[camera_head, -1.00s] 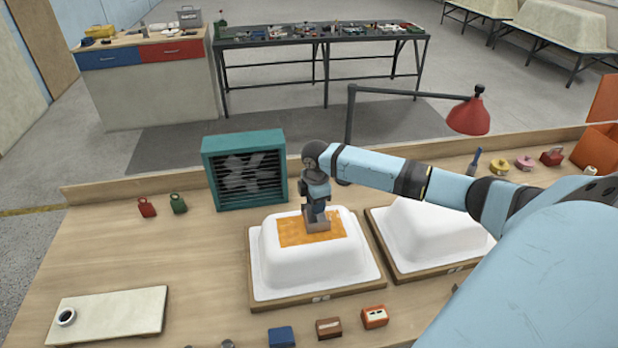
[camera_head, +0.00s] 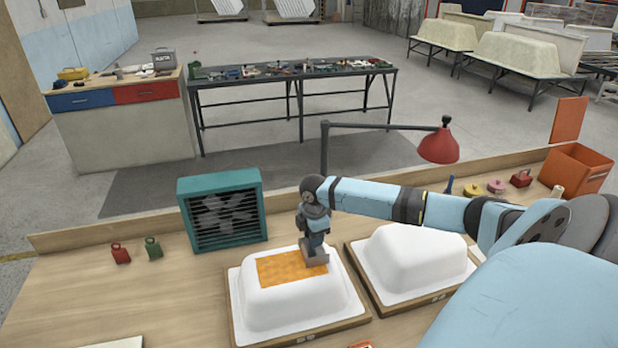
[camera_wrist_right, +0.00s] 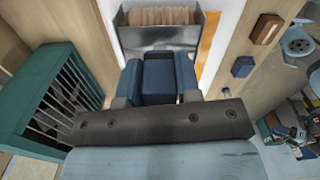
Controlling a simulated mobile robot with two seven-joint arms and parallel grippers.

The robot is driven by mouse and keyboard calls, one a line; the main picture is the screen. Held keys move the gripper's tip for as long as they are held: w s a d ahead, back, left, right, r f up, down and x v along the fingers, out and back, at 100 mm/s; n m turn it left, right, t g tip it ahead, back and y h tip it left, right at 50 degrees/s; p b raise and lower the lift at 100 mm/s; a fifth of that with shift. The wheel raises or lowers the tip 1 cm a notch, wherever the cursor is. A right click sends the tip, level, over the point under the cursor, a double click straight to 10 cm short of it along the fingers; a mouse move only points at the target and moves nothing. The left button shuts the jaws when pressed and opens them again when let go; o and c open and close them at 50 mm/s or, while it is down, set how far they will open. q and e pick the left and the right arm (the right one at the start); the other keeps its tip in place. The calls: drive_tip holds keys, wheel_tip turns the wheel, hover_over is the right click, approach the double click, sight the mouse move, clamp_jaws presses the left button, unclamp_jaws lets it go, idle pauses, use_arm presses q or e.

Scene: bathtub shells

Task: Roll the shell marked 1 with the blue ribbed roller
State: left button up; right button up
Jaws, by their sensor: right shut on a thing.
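The left white shell (camera_head: 290,308) stands upside down on a wooden board, with an orange patch (camera_head: 285,268) on its flat top. A second white shell (camera_head: 415,255) is right of it. I cannot read the marks on their boards. My right gripper (camera_head: 314,238) is over the right part of the orange patch. It is shut on the blue ribbed roller (camera_wrist_right: 160,78), whose blue handle and grey head with a tan ribbed part show in the right wrist view. The head is at the patch; its contact line is hidden. My left gripper is out of view.
A teal fan box (camera_head: 222,210) stands behind the left shell. A red lamp (camera_head: 438,146) hangs over the back. Red (camera_head: 120,253) and green (camera_head: 153,248) weights stand at the left. An orange bin (camera_head: 575,168) is at the right.

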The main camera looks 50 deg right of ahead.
drive_tip(key=shift+s+d, duration=0.4)
drive_tip(key=shift+d, duration=0.25)
drive_tip(key=shift+s+d, duration=0.4)
drive_tip(key=shift+d, duration=0.25)
drive_tip(key=shift+w+a, duration=0.65)
drive_tip(key=shift+a, duration=0.35)
drive_tip(key=shift+w+a, duration=0.65)
drive_tip(key=shift+a, duration=0.35)
drive_tip(key=shift+w+a, duration=0.65)
drive_tip(key=shift+a, duration=0.35)
drive_tip(key=shift+w+a+f, duration=0.1)
drive_tip(key=shift+w+a, duration=0.5)
drive_tip(key=shift+a, duration=0.55)
drive_tip(key=shift+w+a, duration=0.65)
drive_tip(key=shift+a, duration=0.45)
drive_tip(key=shift+w+a+f, duration=0.1)
drive_tip(key=shift+w+a, duration=0.5)
drive_tip(key=shift+a, duration=0.55)
drive_tip(key=shift+w+a+r, duration=0.1)
drive_tip(key=shift+w+a, duration=0.45)
drive_tip(key=shift+a, duration=0.3)
drive_tip(key=shift+w+a+f, duration=0.1)
drive_tip(key=shift+w+a, duration=0.45)
drive_tip(key=shift+a, duration=0.3)
drive_tip(key=shift+w+a+r, duration=0.1)
drive_tip(key=shift+w+a, duration=0.45)
drive_tip(key=shift+a, duration=0.3)
drive_tip(key=shift+d+r, duration=0.1)
drive_tip(key=shift+r, duration=2.95)
